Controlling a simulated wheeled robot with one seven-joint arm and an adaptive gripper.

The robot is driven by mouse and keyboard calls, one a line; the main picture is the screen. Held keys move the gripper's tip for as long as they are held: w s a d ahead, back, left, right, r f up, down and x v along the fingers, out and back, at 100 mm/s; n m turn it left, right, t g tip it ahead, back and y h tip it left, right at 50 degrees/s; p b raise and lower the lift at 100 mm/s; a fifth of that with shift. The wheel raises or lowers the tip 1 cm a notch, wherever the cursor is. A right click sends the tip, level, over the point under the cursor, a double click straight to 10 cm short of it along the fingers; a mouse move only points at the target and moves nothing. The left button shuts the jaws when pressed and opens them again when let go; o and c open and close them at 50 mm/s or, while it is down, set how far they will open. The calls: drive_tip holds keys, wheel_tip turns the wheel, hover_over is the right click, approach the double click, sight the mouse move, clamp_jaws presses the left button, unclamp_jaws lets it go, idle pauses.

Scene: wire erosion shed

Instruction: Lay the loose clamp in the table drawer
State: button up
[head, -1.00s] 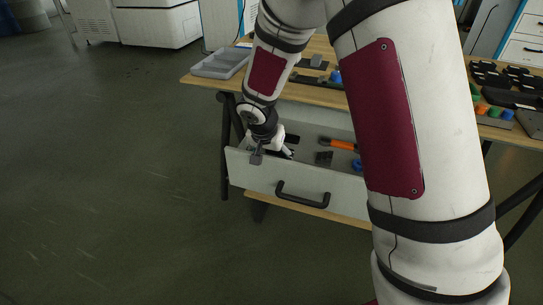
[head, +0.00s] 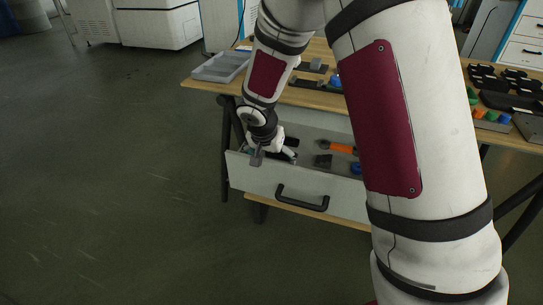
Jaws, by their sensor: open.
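The table drawer (head: 241,174) is pulled out below the wooden tabletop, its black handle at the front. My gripper (head: 284,153) is low over the left part of the drawer, pointing into it, with its jaws open. The fingers are small and partly hidden, and I cannot make out anything held between them. A small dark grey block (head: 322,161) lies in the drawer to the right of my gripper; it may be the loose clamp, but I cannot tell for sure. My arm hides the drawer's right part.
An orange-handled tool (head: 342,148) and a blue item (head: 356,168) lie in the drawer. A grey tray (head: 222,67) sits on the left of the table (head: 203,84). Dark fixtures and coloured parts stand on its right. Open floor lies to the left.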

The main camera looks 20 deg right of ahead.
drive_tip(key=p+v, duration=0.3)
drive_tip(key=v, duration=0.9)
drive_tip(key=shift+r, duration=0.2)
drive_tip(key=s+d+r+n, duration=0.1)
drive_tip(key=s+d+r, duration=0.4)
drive_tip(key=s+r, duration=0.3)
drive_tip(key=s+r+n+g+y, duration=0.1)
drive_tip(key=s+r+n, duration=0.1)
drive_tip(key=s, duration=1.2)
drive_tip(key=s+r+n+g+y, duration=0.1)
drive_tip(key=s+r+n+g, duration=0.1)
drive_tip(key=s, duration=1.3)
drive_tip(key=shift+s+a+r+n+y, duration=0.2)
drive_tip(key=shift+a+r+n+y, duration=0.3)
drive_tip(key=shift+n, duration=0.6)
drive_tip(key=shift+d+r, duration=0.15)
wheel_tip(320, 180, up, 25)
drive_tip(key=t+p, duration=0.3)
drive_tip(key=p, duration=2)
